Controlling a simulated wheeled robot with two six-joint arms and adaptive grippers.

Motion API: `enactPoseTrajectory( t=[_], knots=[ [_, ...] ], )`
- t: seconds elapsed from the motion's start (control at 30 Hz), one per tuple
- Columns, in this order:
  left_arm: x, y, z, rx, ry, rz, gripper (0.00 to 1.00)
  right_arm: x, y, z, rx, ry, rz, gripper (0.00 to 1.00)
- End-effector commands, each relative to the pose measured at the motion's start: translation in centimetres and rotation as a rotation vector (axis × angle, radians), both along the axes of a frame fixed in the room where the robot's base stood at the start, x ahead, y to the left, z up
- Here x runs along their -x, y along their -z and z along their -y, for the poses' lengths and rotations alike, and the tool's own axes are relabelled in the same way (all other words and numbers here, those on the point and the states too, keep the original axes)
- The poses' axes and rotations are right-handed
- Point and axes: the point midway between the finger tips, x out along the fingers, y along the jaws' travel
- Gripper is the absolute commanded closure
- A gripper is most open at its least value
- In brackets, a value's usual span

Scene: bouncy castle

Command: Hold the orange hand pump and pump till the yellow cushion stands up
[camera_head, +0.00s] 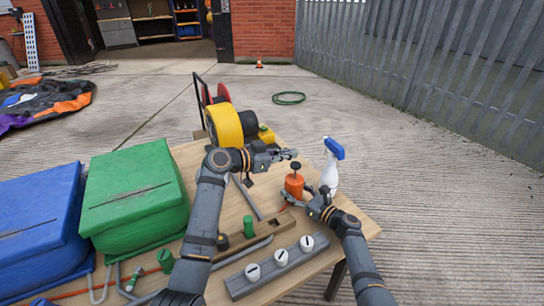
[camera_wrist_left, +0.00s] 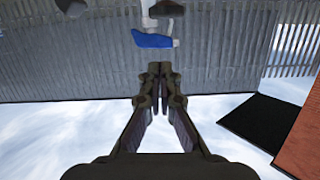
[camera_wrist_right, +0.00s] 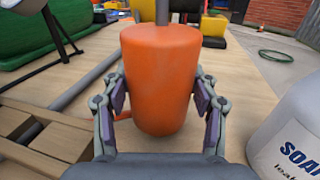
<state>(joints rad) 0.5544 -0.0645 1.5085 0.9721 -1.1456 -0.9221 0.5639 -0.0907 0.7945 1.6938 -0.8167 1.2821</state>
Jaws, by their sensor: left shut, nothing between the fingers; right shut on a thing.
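The orange hand pump (camera_head: 294,187) stands upright near the table's right end, with a black knob (camera_head: 296,166) on top. My right gripper (camera_head: 308,192) is shut around the pump body; the right wrist view shows a finger on each side of the orange cylinder (camera_wrist_right: 160,80) and the grey rod (camera_wrist_right: 162,12) rising from it. My left gripper (camera_head: 291,154) is shut and empty, just above the knob; its closed fingertips (camera_wrist_left: 160,88) show in the left wrist view. A yellow rounded body (camera_head: 224,127) stands at the table's far edge; I cannot tell if it is the cushion.
A white spray bottle (camera_head: 330,170) with a blue head stands right beside the pump. A grey rail with white knobs (camera_head: 277,268) lies in front. Green (camera_head: 135,195) and blue (camera_head: 35,230) lidded bins stand at left. A green hose coil (camera_head: 289,98) lies on open concrete.

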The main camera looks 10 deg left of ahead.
Motion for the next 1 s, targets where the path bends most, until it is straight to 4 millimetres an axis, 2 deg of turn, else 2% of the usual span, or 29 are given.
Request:
enactPoseTrajectory(
  t=[0.03,0.2,0.37,0.7,1.0],
  knots=[
    [-0.3,0.7,0.5,0.001,0.002,-0.005,1.00,0.0,0.0,0.0,-0.001,0.000,0.001,0.91],
    [-0.3,3.1,0.3,0.000,0.000,-0.004,1.00,0.0,0.0,0.0,-0.001,0.000,-0.001,0.91],
    [-0.3,4.0,0.2,0.001,0.000,-0.001,1.00,0.0,0.0,0.0,-0.001,0.000,-0.001,0.91],
    [-0.3,4.2,0.2,0.001,0.000,-0.001,1.00,0.0,0.0,0.0,-0.001,0.000,-0.001,0.91],
    [-0.3,8.2,0.2,-0.001,0.000,-0.004,1.00,0.0,0.0,0.0,-0.001,0.000,-0.001,0.91]
  ],
)
